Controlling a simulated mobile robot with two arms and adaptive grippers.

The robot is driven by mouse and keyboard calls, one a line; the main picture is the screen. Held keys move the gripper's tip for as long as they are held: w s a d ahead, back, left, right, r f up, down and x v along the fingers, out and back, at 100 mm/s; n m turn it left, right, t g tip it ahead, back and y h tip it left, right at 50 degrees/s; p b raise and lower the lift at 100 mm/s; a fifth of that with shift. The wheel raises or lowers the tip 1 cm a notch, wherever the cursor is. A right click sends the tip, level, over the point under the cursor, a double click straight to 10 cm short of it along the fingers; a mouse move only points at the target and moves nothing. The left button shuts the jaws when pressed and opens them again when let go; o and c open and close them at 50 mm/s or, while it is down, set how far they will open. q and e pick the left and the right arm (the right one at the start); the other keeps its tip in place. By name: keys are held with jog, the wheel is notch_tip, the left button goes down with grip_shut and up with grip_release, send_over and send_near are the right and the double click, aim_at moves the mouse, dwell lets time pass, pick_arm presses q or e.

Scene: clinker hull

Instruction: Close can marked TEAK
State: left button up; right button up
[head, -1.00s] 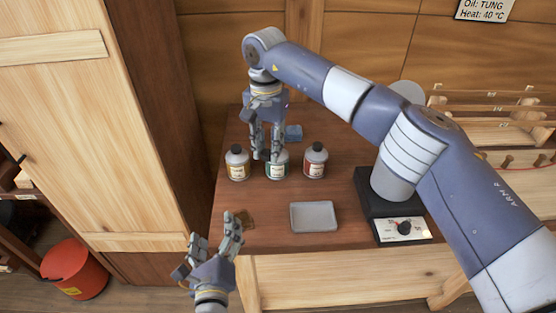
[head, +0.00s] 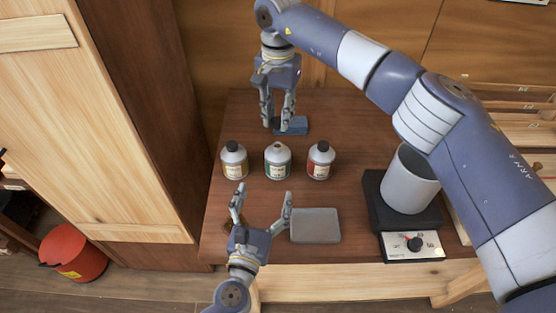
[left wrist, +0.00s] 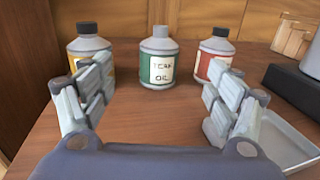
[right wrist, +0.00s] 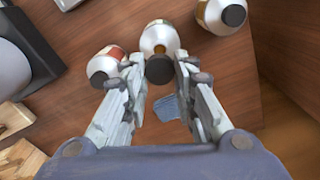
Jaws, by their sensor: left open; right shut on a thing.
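The can marked TEAK (head: 278,162) has a green label and stands upright in the middle of a row of three. Its top is uncapped; the left wrist view shows its label TEAK OIL (left wrist: 158,68), and the right wrist view shows its open mouth (right wrist: 160,48). My right gripper (head: 276,126) is behind it, above the table, shut on a black cap (right wrist: 160,70). The cap is not clear in the head view. My left gripper (head: 262,193) is open and empty in front of the can, apart from it.
Black-capped cans stand left (head: 235,161) and right (head: 320,161) of the TEAK can. A blue block or cloth (head: 298,126) lies behind. A grey tray (head: 315,226) is at front; a hot plate (head: 412,246) with a grey pot (head: 408,185) stands at right.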

pick_arm(q)
jog(key=shift+w, duration=0.2)
pick_arm(e)
jog(key=shift+w+f, duration=0.1)
pick_arm(q)
jog(key=x, duration=1.2)
jog(key=shift+f, duration=0.15)
pick_arm(e)
jog(key=shift+w, duration=0.1)
pick_arm(q)
jog(key=c, duration=1.6)
pick_arm(e)
send_over(278, 144)
jog(key=shift+w+f, duration=0.1)
jog(key=shift+f, duration=2.4)
jog(key=shift+f, duration=0.9)
jog(key=shift+f, duration=0.55)
